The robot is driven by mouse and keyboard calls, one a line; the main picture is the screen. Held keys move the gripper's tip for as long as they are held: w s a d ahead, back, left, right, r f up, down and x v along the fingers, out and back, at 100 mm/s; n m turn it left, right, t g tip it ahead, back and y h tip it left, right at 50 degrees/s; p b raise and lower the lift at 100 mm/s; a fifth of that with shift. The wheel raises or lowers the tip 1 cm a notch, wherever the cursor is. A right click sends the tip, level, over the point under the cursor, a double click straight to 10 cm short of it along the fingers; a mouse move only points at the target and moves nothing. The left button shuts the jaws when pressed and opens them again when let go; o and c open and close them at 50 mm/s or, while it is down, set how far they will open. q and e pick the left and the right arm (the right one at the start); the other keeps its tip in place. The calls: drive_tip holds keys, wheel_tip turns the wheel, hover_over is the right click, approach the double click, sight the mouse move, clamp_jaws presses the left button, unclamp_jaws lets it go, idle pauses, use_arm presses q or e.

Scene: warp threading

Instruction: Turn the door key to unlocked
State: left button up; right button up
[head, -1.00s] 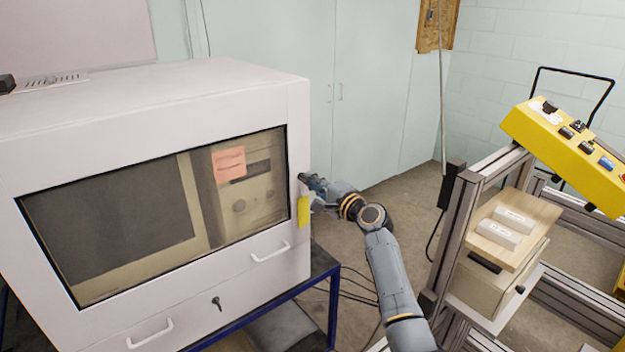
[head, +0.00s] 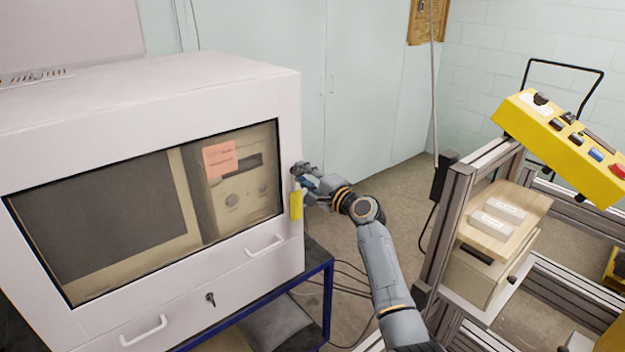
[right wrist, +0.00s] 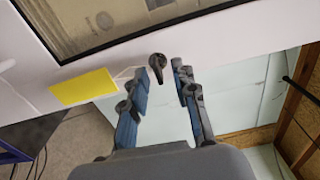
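The white cabinet (head: 150,290) with a windowed front stands at left in the head view. A dark key or knob (right wrist: 157,65) sits on its white door frame in the right wrist view, near the yellow tag (right wrist: 83,87). The tag also shows at the cabinet's right front edge in the head view (head: 296,205). My right gripper (right wrist: 163,72) is open, its blue-padded fingertips on either side of the dark key; I cannot tell whether they touch it. In the head view my right gripper (head: 304,178) hides that key. My left gripper is out of view.
Another small key (head: 210,299) sits on the cabinet's lower front, between two white handles (head: 265,246). A blue-framed stand (head: 325,290) bears the cabinet. At right stand a metal-profile frame (head: 450,220) and a yellow control box (head: 560,145).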

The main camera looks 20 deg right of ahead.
drive_tip(key=v, duration=1.1)
drive_tip(key=shift+s, duration=0.4)
drive_tip(key=shift+d, duration=0.1)
